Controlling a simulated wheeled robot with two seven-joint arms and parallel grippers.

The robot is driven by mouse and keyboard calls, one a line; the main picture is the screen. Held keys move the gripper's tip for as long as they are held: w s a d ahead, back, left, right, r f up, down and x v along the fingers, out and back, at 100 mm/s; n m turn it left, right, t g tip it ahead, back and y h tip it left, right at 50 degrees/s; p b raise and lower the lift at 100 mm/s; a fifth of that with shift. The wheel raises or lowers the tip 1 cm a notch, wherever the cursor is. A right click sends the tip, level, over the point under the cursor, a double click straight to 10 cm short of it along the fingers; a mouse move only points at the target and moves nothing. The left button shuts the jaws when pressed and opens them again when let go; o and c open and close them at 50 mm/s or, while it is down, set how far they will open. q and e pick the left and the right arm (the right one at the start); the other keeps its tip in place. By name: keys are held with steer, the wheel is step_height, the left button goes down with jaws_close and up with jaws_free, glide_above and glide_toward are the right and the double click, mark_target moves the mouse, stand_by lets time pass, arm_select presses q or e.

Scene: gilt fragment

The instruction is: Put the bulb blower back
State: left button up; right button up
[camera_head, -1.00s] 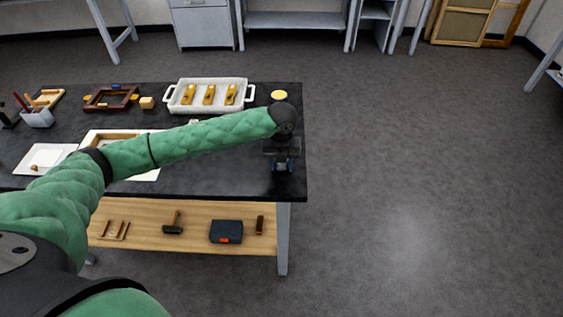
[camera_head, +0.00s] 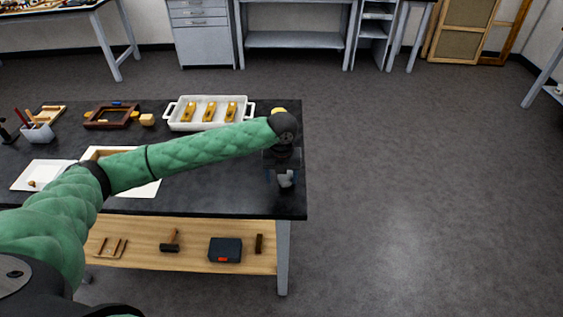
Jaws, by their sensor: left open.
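My left gripper (camera_head: 284,178) is over the right end of the black workbench top (camera_head: 220,195), pointing down with its fingers apart. A small pale grey-blue shape (camera_head: 286,179) shows at its fingertips. I cannot tell whether this is the bulb blower or part of the gripper, or whether it touches the bench. No other thing is clearly recognisable as the bulb blower. My green left arm hides part of the bench top. My right gripper is not in view.
A white tray (camera_head: 177,126) with several yellow pieces stands at the back. A yellow round thing (camera_head: 279,110) is partly hidden behind my wrist. A brown frame (camera_head: 92,123) and a pen cup (camera_head: 38,134) are at left. The wooden lower shelf (camera_head: 195,262) holds tools. Floor at right is clear.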

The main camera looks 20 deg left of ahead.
arm_select(q)
step_height(320, 180, up, 8)
steer(key=b, duration=0.2)
steer(key=shift+r+b, duration=0.15)
steer(key=shift+b, duration=0.15)
steer(key=shift+r, duration=0.65)
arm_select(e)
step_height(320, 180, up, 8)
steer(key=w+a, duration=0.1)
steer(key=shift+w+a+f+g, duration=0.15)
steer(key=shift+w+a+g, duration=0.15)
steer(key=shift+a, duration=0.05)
